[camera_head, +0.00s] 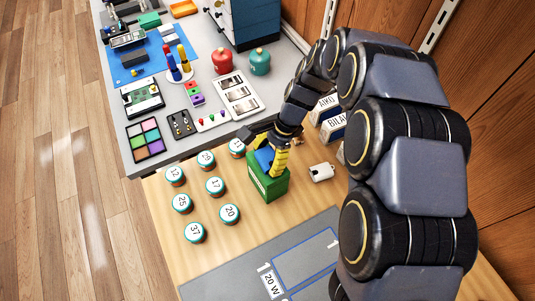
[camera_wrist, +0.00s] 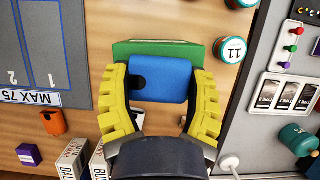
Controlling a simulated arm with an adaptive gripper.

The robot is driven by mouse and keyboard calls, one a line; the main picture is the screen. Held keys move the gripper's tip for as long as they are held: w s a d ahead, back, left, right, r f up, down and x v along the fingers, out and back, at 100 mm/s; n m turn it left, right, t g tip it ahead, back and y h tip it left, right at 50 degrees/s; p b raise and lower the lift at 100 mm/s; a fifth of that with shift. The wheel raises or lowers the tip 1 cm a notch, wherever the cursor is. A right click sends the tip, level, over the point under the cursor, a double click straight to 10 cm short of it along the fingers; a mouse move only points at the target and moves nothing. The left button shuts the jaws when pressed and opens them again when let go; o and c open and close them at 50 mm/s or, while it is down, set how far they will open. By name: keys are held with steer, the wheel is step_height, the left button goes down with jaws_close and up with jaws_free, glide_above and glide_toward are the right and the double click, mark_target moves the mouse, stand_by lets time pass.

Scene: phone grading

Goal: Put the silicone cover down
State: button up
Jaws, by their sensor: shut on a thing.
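A blue piece that looks like the silicone cover (camera_head: 264,157) is between the yellow fingers of my gripper (camera_head: 275,163). In the wrist view the cover (camera_wrist: 160,79) spans the space between both fingers of the gripper (camera_wrist: 161,84). My gripper is shut on it. A green box (camera_head: 268,185) stands on the wooden table right at the cover; it also shows behind the cover in the wrist view (camera_wrist: 150,47). I cannot tell whether the cover is inside the box, resting on it or just above it.
Several numbered round tins (camera_head: 214,186) stand left of the green box. A small white item (camera_head: 321,172) lies to its right. A grey marked mat (camera_head: 240,277) lies in front. Labelled boxes (camera_head: 330,120) stand behind my arm. A grey bench (camera_head: 150,120) holds trays and tools.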

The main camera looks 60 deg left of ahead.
steer(key=shift+f, duration=0.15)
steer(key=o, duration=1)
steer(key=v, duration=1.2)
steer(key=shift+w, duration=0.1)
